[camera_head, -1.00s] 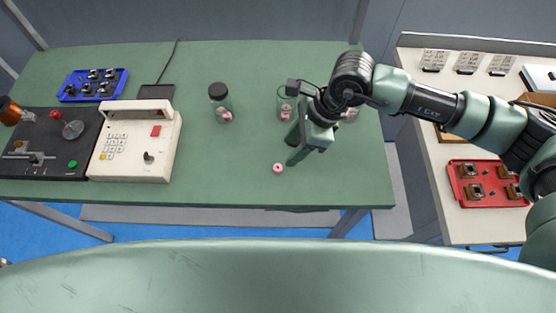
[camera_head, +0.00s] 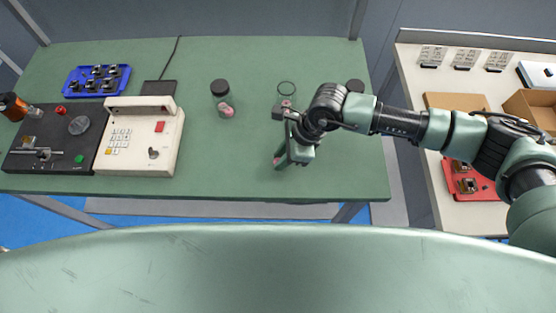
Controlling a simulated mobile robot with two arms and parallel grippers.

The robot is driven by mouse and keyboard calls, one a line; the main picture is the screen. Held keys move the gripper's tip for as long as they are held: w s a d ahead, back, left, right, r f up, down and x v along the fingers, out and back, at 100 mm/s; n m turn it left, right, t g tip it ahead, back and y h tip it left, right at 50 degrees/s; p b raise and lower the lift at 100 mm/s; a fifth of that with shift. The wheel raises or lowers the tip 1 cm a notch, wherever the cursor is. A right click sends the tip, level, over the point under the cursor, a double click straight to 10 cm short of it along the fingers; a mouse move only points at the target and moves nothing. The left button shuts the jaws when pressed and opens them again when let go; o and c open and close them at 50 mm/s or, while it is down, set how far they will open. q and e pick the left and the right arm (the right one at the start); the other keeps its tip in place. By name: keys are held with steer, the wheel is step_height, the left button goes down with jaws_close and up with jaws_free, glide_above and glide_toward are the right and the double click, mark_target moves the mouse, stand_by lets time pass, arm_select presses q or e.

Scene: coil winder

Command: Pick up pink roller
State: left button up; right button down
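A small pink roller (camera_head: 277,161) is on the green table toward its front edge, and only a bit of it shows at the fingertips of my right gripper (camera_head: 281,161). The fingers point down at the table around or beside the roller. I cannot tell whether they are shut on it. A glass jar with a black lid (camera_head: 221,98) holds more pink rollers. A jar without a lid (camera_head: 286,90) stands behind my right gripper, partly hidden. My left gripper is not in view.
A black-lidded jar (camera_head: 355,86) is mostly hidden behind my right arm. A cream keypad machine (camera_head: 138,142), a black winder base (camera_head: 50,148) and a blue tray (camera_head: 96,80) stand at the left. The right side table holds a red tray (camera_head: 463,186) and cardboard boxes.

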stand_by(0.3)
arm_select(q)
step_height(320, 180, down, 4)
steer(key=b, duration=0.4)
arm_select(e)
step_height(320, 180, up, 20)
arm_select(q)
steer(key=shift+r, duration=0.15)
